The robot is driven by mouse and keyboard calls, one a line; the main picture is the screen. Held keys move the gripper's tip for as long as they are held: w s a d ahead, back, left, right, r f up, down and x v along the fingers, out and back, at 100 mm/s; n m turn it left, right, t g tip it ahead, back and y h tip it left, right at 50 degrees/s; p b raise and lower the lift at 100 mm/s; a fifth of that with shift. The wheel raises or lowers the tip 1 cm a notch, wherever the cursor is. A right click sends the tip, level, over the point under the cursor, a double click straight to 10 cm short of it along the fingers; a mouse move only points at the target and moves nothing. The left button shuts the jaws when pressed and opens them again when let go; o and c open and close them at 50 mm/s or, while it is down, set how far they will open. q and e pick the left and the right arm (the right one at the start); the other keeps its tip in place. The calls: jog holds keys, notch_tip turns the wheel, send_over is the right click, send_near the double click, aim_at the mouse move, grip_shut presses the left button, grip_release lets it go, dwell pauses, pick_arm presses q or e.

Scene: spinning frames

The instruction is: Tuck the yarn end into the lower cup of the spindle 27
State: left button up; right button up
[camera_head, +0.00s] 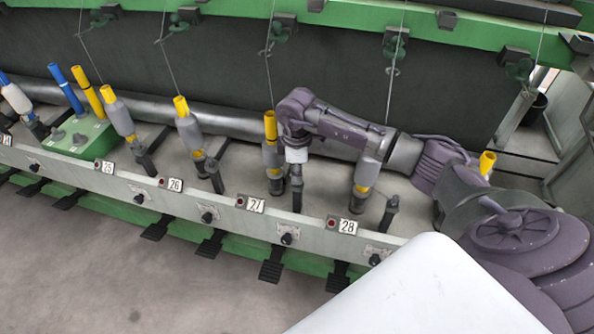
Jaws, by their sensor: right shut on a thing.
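Spindle 27 (271,153) stands upright behind the plate marked 27 (256,206), with a yellow top and a grey middle. Its lower cup (275,186) is a dark piece at its foot. A thin yarn (267,78) comes down from the green rail toward its top. My right gripper (297,158) points down just right of the spindle, above a dark post (297,192). It is shut, but the yarn end in it is too fine to make out. Its fingertips are partly hidden. My left gripper is out of view.
Spindle 26 (190,132) stands to the left and spindle 28 (367,173) to the right, under my right arm. A green box (78,141) with yellow and blue tubes sits at the left. Dark pedals line the front.

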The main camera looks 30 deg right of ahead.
jog(key=o, duration=0.8)
notch_tip(320, 180, up, 12)
dwell(0.4)
